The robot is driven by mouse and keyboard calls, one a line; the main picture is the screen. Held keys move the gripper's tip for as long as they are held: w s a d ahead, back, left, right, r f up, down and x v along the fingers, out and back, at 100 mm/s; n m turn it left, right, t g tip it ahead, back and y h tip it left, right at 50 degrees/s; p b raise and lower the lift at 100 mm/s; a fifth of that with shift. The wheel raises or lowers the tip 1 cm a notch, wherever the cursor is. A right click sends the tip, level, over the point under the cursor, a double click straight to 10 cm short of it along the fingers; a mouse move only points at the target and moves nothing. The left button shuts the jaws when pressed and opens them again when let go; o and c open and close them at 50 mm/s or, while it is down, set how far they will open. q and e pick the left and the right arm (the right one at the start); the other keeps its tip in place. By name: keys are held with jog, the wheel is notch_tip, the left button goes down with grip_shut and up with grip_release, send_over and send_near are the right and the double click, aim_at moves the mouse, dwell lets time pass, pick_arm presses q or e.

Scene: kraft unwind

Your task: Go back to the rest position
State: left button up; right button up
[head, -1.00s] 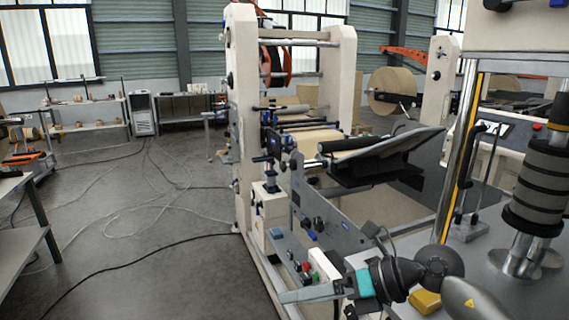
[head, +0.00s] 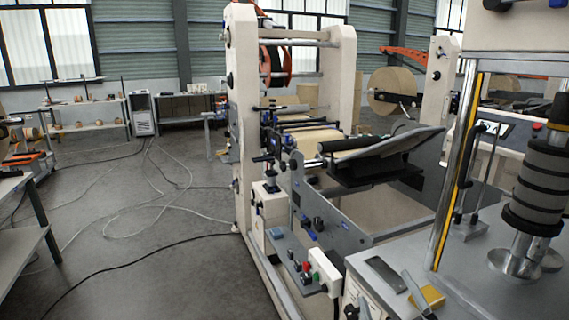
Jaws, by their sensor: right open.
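My left gripper is not in view.
A metal column (head: 457,170) stands at right. The floor (head: 150,260) at left is open, with cables.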

jog(key=s+a+f+m+g+y, duration=0.1)
jog(key=s+f+m+g, duration=0.2)
jog(key=s+f+g, duration=0.7)
jog(key=s+a+f+m+g, duration=0.1)
jog(key=s+f+m+g, duration=0.15)
jog(key=s+f, duration=0.8)
jog(key=s+f+g+b, duration=0.1)
jog(key=s+f+b, duration=0.1)
jog(key=f, duration=0.9)
jog(key=s+f+g+b, duration=0.1)
jog(key=s+f+b, duration=0.1)
jog(key=f, duration=0.8)
jog(key=s+d+f+g+b, duration=0.1)
jog(key=s+d+f+b, duration=0.2)
jog(key=s+f, duration=1.2)
notch_tip(320, 180, down, 4)
jog(key=shift+s+f, duration=0.15)
jog(key=shift+n, duration=0.25)
